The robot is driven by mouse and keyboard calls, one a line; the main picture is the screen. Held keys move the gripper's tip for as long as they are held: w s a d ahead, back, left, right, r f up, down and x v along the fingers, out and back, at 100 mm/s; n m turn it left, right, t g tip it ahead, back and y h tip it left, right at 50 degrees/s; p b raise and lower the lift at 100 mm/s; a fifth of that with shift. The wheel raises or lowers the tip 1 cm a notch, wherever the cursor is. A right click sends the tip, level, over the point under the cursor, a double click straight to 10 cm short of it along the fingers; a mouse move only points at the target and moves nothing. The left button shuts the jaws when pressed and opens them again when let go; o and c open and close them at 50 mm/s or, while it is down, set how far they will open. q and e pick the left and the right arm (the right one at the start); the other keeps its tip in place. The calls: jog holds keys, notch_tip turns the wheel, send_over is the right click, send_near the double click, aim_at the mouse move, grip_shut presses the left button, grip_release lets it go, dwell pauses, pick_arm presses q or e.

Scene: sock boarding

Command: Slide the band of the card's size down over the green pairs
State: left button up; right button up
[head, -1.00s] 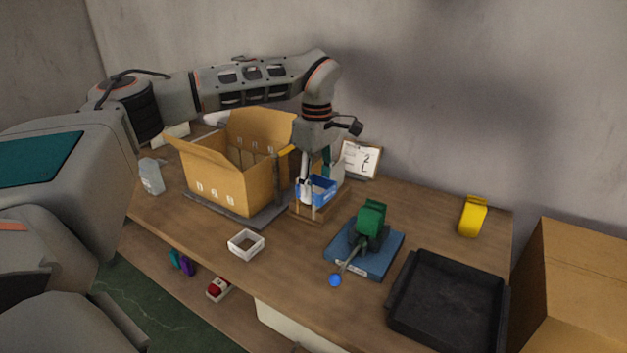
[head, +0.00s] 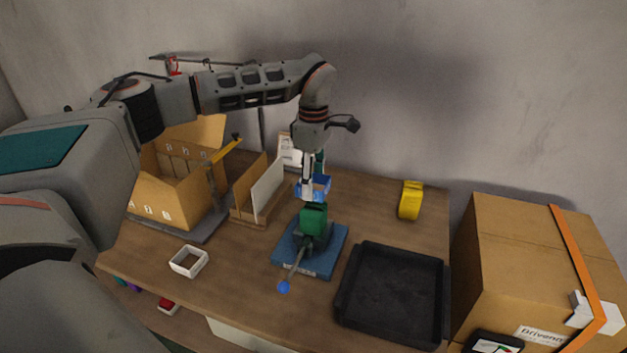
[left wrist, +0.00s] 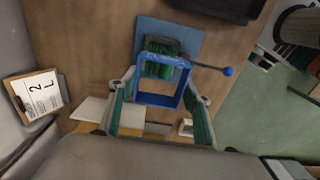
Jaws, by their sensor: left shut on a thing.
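The green pairs (head: 313,220) stand upright in a clamp on a blue base (head: 338,241), with a blue-knobbed lever. My left gripper (head: 307,190) points down, shut on a blue square band (head: 322,185), just behind and above the green pairs. In the left wrist view, the band (left wrist: 159,100) hangs between the fingers. The green pairs (left wrist: 158,68) show partly through the upper part of its opening, but the band is not around them. The size card (head: 289,151) stands at the back; it reads "2" and "L" in the left wrist view (left wrist: 38,96). My right gripper is out of view.
A wooden rack (head: 247,212) with upright dividers and an open carton (head: 165,200) stand left. A black tray (head: 394,292) lies right of the base, with a yellow object (head: 410,200) behind it.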

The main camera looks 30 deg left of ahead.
aim_at(314, 206)
pick_arm(q)
jog(key=shift+f, duration=0.2)
jog(key=shift+f, duration=2.75)
jog(key=shift+f+b, duration=0.45)
jog(key=shift+f, duration=0.9)
jog(key=shift+f+b, duration=0.4)
jog(key=shift+f, duration=1.05)
jog(key=shift+f+b, duration=0.25)
jog(key=shift+b, duration=0.05)
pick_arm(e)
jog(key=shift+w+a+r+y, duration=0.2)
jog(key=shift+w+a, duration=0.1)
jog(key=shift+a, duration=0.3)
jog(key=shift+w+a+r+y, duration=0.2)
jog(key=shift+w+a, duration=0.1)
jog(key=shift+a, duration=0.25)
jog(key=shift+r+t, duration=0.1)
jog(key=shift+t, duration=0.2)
